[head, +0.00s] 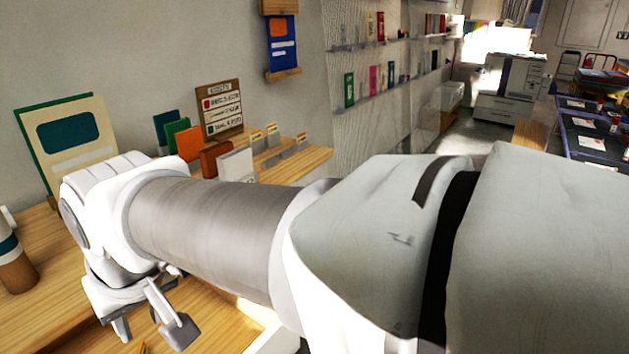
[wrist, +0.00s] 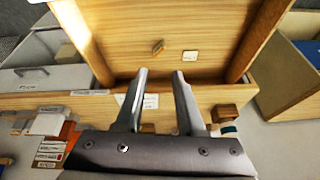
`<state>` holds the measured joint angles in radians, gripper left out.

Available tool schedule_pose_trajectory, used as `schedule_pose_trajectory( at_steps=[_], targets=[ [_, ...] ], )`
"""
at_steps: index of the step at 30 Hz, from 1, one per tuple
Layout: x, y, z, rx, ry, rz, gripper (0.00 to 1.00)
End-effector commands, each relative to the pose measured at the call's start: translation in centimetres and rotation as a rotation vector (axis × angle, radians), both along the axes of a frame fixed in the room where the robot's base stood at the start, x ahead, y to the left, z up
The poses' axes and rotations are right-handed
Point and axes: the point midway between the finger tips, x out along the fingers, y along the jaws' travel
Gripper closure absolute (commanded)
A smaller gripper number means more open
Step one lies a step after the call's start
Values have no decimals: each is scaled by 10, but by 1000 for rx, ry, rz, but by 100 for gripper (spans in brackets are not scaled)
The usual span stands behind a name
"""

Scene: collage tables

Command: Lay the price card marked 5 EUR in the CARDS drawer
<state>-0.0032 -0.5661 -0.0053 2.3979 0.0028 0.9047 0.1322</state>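My gripper (head: 150,330) is at the lower left of the head view, above the wooden table. In the wrist view my gripper (wrist: 160,74) has its two fingers apart, with nothing held between them. No card that I can read as 5 EUR shows in either view. Small tagged cards (head: 271,129) stand on a wooden rack in the head view, too small to read. I cannot read CARDS on any label.
A grey drawer (wrist: 50,77) is at the left of the wrist view, and a wooden box (wrist: 290,85) at the right. In the head view, a green-backed board (head: 68,135), a lettered board (head: 220,108) and a bottle-like object (head: 14,265) stand around the table. My arm hides much of it.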

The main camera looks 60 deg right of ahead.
Motion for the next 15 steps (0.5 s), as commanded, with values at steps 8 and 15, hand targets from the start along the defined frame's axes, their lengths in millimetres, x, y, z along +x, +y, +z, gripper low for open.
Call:
schedule_pose_trajectory(
  at_steps=[8, 15],
  targets=[
    [-34, 0, 1, -60, -84, 113, 62],
    [-36, 0, 0, -65, -87, 123, 62]
  ],
)
